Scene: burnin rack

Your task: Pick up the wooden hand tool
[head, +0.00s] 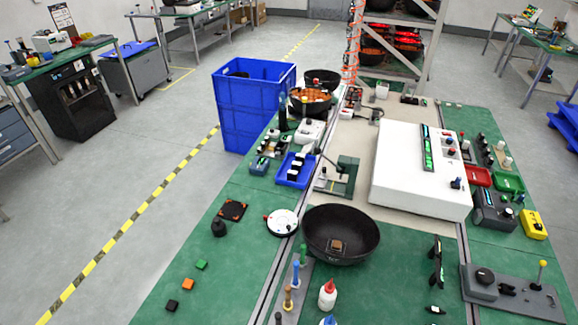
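The wooden hand tool (288,298) appears as a tan-brown upright handle in a narrow grey holder at the lower middle of the head view. It stands in a row with a blue-handled tool (296,271) and a green-handled tool (303,253) behind it, and a dark one (278,318) in front at the frame's bottom edge. Its lower end is hidden in the holder or too small to make out. Neither of my grippers shows in this view.
A black bowl (341,252) with a small brown block inside stands behind and right of the tools. A white bottle with a red cap (327,294) stands close on the right. A white round device (281,222) sits back left.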

